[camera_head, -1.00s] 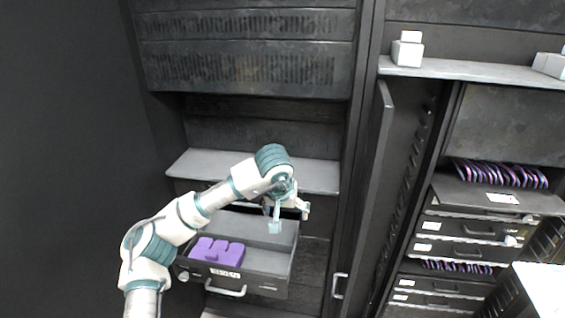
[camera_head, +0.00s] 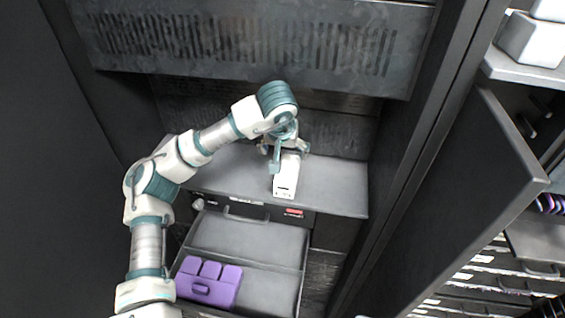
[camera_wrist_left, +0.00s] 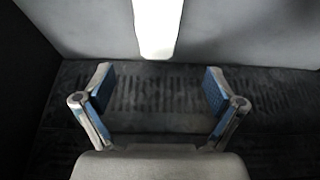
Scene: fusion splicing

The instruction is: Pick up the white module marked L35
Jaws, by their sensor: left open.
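A white module (camera_head: 285,182) lies on the grey shelf (camera_head: 338,182) in the head view; its marking is too small to read. My left gripper (camera_head: 289,153) is open at the module's far end, and one finger overlaps the module's left edge in the picture. Whether they touch cannot be told. In the left wrist view the white module (camera_wrist_left: 157,28) enters from the top, in line with the gap between the spread, empty fingers of my left gripper (camera_wrist_left: 158,82). My right gripper is not in view.
Below the shelf an open drawer (camera_head: 270,288) holds a purple block (camera_head: 209,283). A vented dark panel (camera_head: 250,45) is above and behind the shelf. A cabinet door (camera_head: 470,190) stands open at the right. The shelf right of the module is clear.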

